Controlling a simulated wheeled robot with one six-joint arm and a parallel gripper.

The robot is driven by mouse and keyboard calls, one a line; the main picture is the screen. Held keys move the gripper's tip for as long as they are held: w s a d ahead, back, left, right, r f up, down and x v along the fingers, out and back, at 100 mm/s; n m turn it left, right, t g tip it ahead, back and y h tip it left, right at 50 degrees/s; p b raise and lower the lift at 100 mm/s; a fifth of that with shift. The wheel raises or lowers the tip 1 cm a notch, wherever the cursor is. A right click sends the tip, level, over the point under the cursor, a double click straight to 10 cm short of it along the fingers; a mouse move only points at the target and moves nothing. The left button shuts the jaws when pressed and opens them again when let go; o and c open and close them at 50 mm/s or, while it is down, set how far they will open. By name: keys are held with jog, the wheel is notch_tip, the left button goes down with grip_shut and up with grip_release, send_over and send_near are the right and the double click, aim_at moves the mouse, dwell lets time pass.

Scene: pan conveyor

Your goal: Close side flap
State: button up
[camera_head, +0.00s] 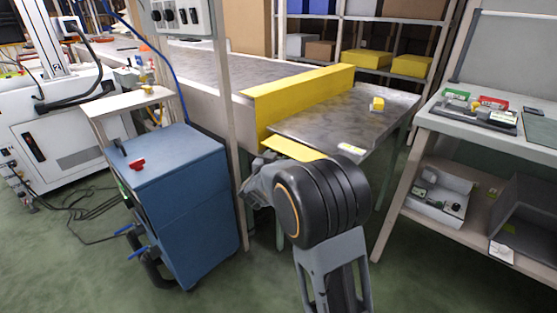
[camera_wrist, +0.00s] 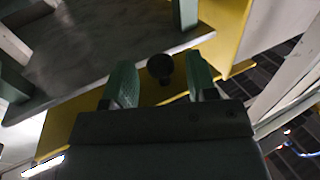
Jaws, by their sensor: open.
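The side flap (camera_head: 292,148) is a flat yellow plate sticking out from the near edge of the grey conveyor table. It also shows in the wrist view (camera_wrist: 62,122), running beneath my gripper. A round dark knob (camera_wrist: 160,67) stands at the flap, in line with the gap between my fingers. My gripper (camera_wrist: 160,74) is open, with one green finger on each side of the knob. Whether either finger touches it, I cannot tell. In the head view my black and grey wrist hides the fingers, the knob and part of the flap.
A tall yellow barrier (camera_head: 300,95) crosses the conveyor. A small yellow block (camera_head: 377,104) sits on the grey tabletop (camera_head: 335,122). A blue cabinet (camera_head: 165,175) stands to the left. A shelf bench (camera_head: 480,130) stands to the right, and a pale post is near my arm.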

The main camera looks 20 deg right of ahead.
jog(key=shift+w+d, duration=0.2)
jog(key=shift+w, duration=0.05)
grip_shut()
dwell(0.5)
